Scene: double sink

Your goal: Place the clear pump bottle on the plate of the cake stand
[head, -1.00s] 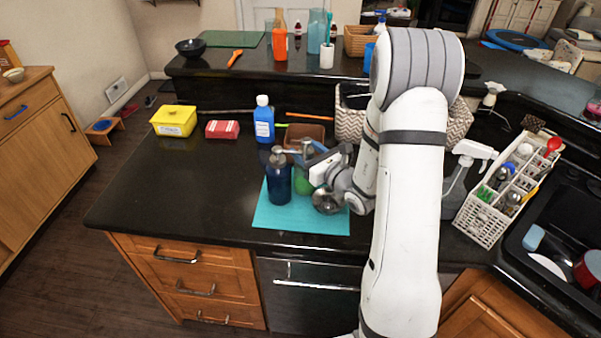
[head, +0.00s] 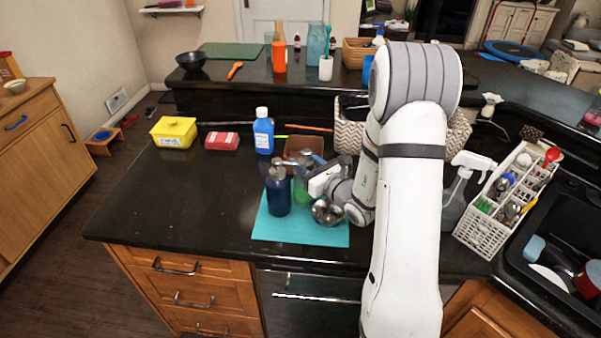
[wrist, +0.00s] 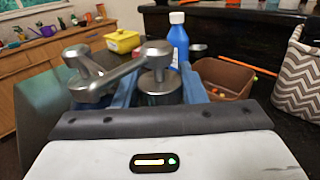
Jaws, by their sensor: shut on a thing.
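My gripper (head: 306,178) is shut on a pump bottle. Its metal pump head (wrist: 158,78) stands between my blue fingers in the wrist view. In the head view, a green part of the see-through bottle (head: 302,191) shows behind a dark blue pump bottle (head: 278,194). Whether the held bottle touches the mat is hidden. The dark blue bottle stands upright on a turquoise mat (head: 290,236), just left of my gripper. A round metal thing (head: 326,212) is below my gripper, partly covered by my arm. I cannot tell whether it is the cake stand.
Behind are a yellow tub (head: 174,132), a red box (head: 222,141), a blue bottle (head: 263,134) and a brown bin (head: 303,147). A spray bottle (head: 458,188) and a white caddy (head: 490,228) are right of my arm. The counter's left part (head: 165,205) is clear.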

